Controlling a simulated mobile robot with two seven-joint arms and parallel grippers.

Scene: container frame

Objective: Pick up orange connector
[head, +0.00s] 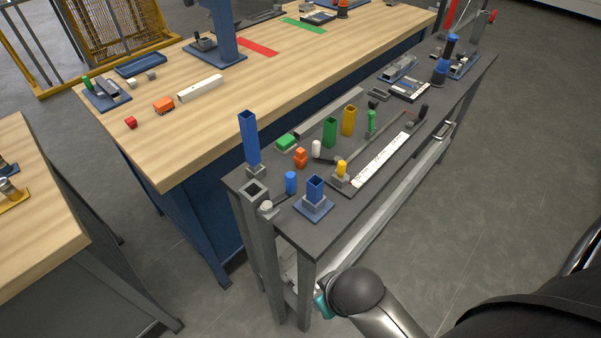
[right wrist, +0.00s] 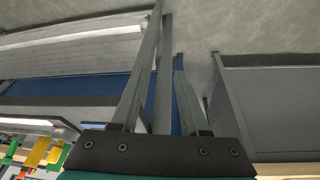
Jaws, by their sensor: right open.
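A small orange connector (head: 300,157) stands on the near end of the dark narrow table (head: 330,205), between a green block and a blue cylinder. An orange block (head: 164,105) also lies on the wooden bench; I cannot tell for certain which one the task means. My right gripper (right wrist: 166,40) is open and empty in the right wrist view, with the table frame and floor behind its fingers. In the head view only my right arm shows, low beside the dark table's near end; its fingers are hidden. My left gripper is not in view.
Close to the connector stand a white cylinder (head: 317,148), a blue cylinder (head: 291,182), a green box (head: 330,133) and a tall blue post (head: 249,138). A blue socket (head: 315,190) stands at the front corner. The floor (head: 460,200) right of the table is clear.

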